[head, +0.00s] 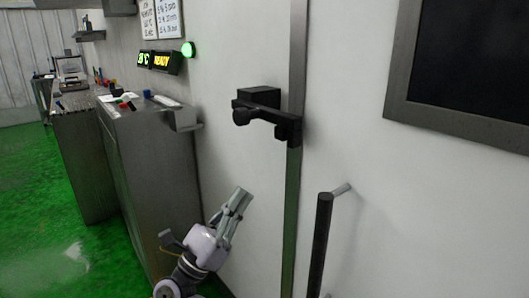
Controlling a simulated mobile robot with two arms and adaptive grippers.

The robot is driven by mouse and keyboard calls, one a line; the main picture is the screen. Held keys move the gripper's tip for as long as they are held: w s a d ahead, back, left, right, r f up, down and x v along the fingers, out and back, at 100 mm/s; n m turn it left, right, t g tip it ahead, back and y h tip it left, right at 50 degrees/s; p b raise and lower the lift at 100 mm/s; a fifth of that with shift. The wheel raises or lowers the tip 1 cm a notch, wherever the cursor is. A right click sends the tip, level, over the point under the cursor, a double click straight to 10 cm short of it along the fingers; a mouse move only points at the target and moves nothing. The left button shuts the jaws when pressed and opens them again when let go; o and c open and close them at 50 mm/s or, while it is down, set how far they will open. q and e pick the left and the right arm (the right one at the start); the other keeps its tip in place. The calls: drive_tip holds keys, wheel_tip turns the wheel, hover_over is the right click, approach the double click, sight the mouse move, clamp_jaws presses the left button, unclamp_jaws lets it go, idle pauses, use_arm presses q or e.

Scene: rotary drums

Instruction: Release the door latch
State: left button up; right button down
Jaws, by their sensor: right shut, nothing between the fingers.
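The black door latch (268,115) is mounted across the vertical metal seam of the white wall, in the upper middle of the head view. It has a round knob at its left end and a bar running right over the seam. My right gripper (241,196) is below and left of the latch, apart from it. Its fingers point up, are shut and hold nothing. My left gripper does not show.
A black vertical door handle (320,245) stands out right of the seam. A dark framed window (470,65) is at upper right. Green floor is open at left.

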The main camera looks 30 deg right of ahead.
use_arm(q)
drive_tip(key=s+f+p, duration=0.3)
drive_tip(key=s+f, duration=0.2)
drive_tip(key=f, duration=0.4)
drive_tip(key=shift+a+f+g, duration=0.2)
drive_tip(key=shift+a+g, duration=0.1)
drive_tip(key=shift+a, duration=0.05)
use_arm(e)
drive_tip(key=a+r+x, duration=0.2)
drive_tip(key=x, duration=1)
drive_tip(key=shift+d+r+t, duration=0.3)
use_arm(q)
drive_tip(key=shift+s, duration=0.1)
